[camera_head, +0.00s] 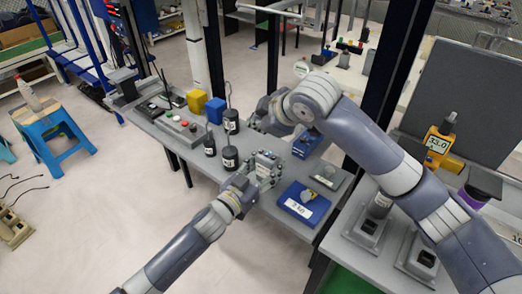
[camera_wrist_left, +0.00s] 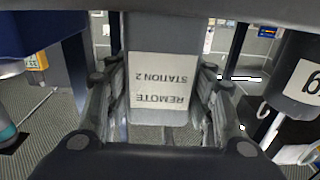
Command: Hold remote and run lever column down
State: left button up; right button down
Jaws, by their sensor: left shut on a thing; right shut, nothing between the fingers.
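The remote (camera_wrist_left: 162,85) is a grey box with a white label reading "REMOTE STATION 2", upside down in the left wrist view. My left gripper (camera_wrist_left: 160,105) is shut on it, one finger along each side. In the head view my left gripper (camera_head: 264,168) is above the front edge of the grey bench, and its fingers largely hide the remote. My right gripper (camera_head: 262,112) is shut and empty, over the bench behind the left one. I cannot surely pick out the lever column; my right arm covers part of that area.
Black weights (camera_head: 230,158) stand close left of my left gripper. A red-button box (camera_head: 185,127), a yellow block (camera_head: 197,101) and a blue block (camera_head: 216,109) are further left. A blue scale (camera_head: 303,203) lies at right. A blue stool (camera_head: 55,125) stands on open floor.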

pick_arm(q)
jog(key=o, duration=1.2)
jog(key=shift+o, duration=0.2)
jog(key=shift+s+a, duration=0.1)
